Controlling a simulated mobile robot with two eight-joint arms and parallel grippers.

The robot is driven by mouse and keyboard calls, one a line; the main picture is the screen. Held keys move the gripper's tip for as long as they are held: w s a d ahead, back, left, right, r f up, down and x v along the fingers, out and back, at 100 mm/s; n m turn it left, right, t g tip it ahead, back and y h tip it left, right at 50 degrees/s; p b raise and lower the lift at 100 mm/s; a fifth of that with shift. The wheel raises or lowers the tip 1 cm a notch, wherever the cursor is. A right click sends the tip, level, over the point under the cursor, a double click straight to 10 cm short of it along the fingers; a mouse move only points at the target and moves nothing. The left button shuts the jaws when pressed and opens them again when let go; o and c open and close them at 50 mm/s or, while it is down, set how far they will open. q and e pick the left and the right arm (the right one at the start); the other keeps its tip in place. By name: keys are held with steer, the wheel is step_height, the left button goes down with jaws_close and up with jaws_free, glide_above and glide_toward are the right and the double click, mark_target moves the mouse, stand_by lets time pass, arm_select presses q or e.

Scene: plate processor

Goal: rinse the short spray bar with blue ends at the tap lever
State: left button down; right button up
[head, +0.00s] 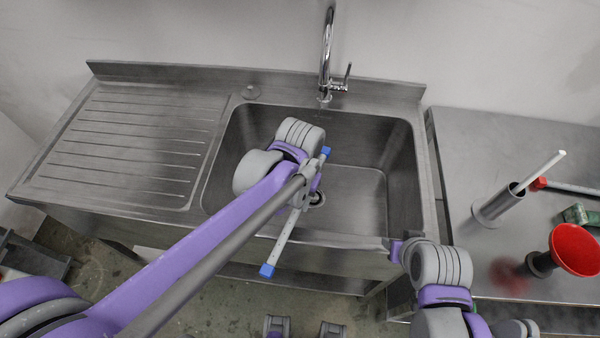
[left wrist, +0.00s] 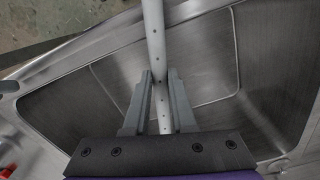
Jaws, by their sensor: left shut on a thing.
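The short spray bar (head: 285,235) is a thin pale grey rod with blue ends and small holes along it. My left gripper (head: 304,192) is shut on it near its far end and holds it tilted over the front part of the sink. Its near blue end sticks out past the sink's front edge. In the left wrist view the bar (left wrist: 154,35) runs between the fingers of the left gripper (left wrist: 159,90). The chrome tap (head: 326,50) with its side lever (head: 347,76) stands behind the sink, apart from the bar. My right gripper (head: 397,249) is by the sink's front right corner; its fingers are unclear.
The sink basin (head: 365,150) looks empty, with a drain (head: 317,198) in its floor. A ribbed drainboard (head: 135,140) lies left. On the right table (head: 465,135) are a metal cylinder (head: 496,207) with a white rod, a red funnel-like piece (head: 577,249) and a green block (head: 578,215).

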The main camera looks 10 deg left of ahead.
mark_target(299, 208)
arm_select(q)
steer(key=s+r, duration=0.1)
steer(key=s+r+p, duration=0.1)
steer(key=s+r, duration=0.1)
steer(key=shift+s+d+p, duration=0.1)
steer(key=shift+d+p, duration=0.1)
steer(key=shift+p, duration=0.1)
arm_select(e)
steer(key=r, duration=0.1)
steer(key=w+r, duration=0.1)
steer(key=shift+w+r, duration=0.1)
steer(key=shift+r, duration=0.3)
arm_select(q)
steer(key=shift+s+r, duration=0.3)
steer(key=shift+s, duration=0.15)
arm_select(e)
steer(key=shift+w+r, duration=0.15)
steer(key=shift+r, duration=0.1)
